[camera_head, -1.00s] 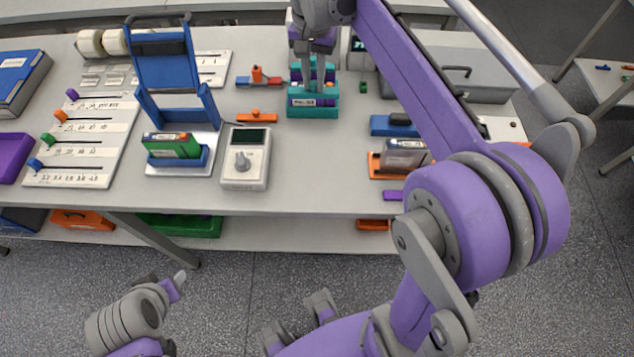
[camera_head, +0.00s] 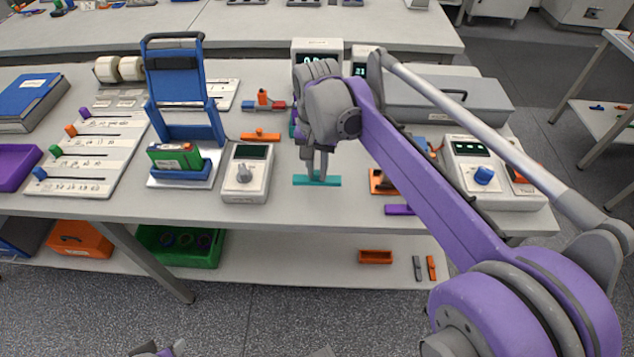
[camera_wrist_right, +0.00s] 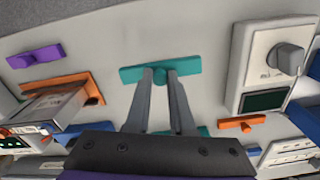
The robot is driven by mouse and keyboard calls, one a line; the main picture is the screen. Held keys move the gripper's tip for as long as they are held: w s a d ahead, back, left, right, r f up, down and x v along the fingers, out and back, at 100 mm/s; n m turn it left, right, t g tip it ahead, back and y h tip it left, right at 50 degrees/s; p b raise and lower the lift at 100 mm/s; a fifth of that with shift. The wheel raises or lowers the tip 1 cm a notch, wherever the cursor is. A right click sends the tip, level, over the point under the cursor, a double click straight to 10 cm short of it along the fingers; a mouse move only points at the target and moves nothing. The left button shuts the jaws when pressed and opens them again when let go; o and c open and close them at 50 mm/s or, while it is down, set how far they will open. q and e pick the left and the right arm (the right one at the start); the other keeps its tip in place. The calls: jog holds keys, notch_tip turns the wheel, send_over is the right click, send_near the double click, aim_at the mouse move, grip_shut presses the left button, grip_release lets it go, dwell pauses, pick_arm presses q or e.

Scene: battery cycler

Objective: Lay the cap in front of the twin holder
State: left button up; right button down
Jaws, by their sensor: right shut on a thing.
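The teal cap (camera_head: 317,181) is a flat bar with a small knob, in front of my right wrist in the head view. My right gripper (camera_head: 317,176) points down and is shut on its knob. In the right wrist view the fingers meet at the knob of the cap (camera_wrist_right: 185,70). The cap is level, at or just above the tabletop; I cannot tell if it touches. The teal twin holder is mostly hidden behind my right arm; a teal strip of it (camera_wrist_right: 203,131) shows beyond the fingers. A bit of my left gripper (camera_head: 177,347) shows at the bottom edge.
A grey meter with a dial (camera_head: 247,173) stands left of the cap. An orange holder (camera_head: 381,183) and a purple bar (camera_head: 399,210) lie to its right. An orange bar (camera_head: 260,137) lies behind the meter. Bare tabletop lies between the cap and the front edge.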

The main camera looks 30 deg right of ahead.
aim_at(317, 179)
jog(key=shift+f, duration=2)
jog(key=shift+f+b, duration=0.1)
jog(key=shift+b, duration=0.2)
jog(key=c, duration=0.8)
grip_release()
